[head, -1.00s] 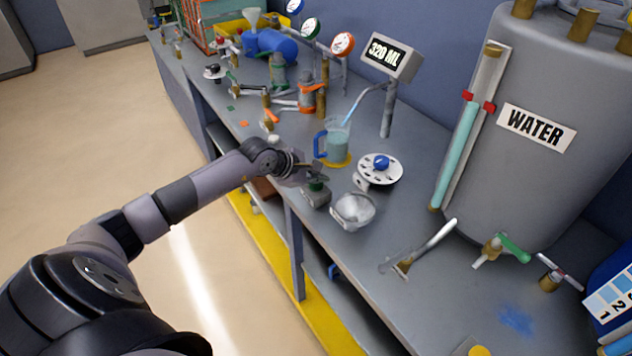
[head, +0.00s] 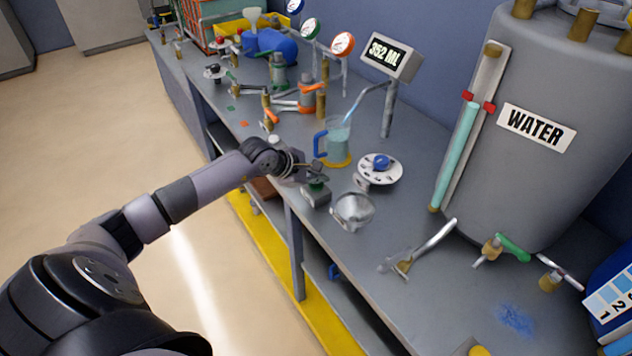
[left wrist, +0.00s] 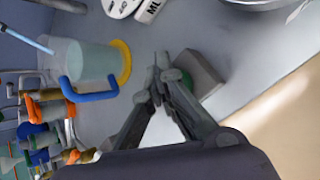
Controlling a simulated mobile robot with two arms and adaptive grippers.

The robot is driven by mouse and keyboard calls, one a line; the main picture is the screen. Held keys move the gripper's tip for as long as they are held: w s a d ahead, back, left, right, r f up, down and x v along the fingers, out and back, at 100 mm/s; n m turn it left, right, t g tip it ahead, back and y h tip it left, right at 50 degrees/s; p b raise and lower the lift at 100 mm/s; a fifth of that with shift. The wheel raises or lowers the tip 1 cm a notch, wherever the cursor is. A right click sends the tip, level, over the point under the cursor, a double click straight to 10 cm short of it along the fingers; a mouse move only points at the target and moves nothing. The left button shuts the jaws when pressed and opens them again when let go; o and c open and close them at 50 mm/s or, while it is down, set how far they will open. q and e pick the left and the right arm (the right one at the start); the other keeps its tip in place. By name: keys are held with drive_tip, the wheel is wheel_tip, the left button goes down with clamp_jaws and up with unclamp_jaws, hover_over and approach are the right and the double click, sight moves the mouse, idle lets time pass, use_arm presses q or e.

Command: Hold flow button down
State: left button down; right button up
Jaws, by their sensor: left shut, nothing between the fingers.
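The flow button is a green cap on a small grey box (head: 316,194) near the bench's front edge. My left gripper (head: 318,172) is shut and empty, with its fingertips at the green cap (left wrist: 189,88). In the left wrist view the fingers (left wrist: 163,72) partly hide the button, so how far it is pressed cannot be told. A clear jug (head: 338,142) with a blue handle and pale blue liquid stands on a yellow base beyond the button. A blue stream runs into it from a spout. The display (head: 390,56) reads 352 ML. My right gripper is not in view.
The large grey WATER tank (head: 540,90) fills the right. Several valves and gauges crowd the far bench.

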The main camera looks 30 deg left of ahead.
sight(317, 185)
use_arm(q)
drive_tip(key=shift+r, duration=0.1)
idle(0.7)
drive_tip(key=shift+r+p, duration=0.45)
drive_tip(key=shift+r, duration=0.35)
wheel_tip(317, 185, up, 5)
drive_tip(key=shift+r+p, duration=0.1)
drive_tip(key=shift+p, duration=1.15)
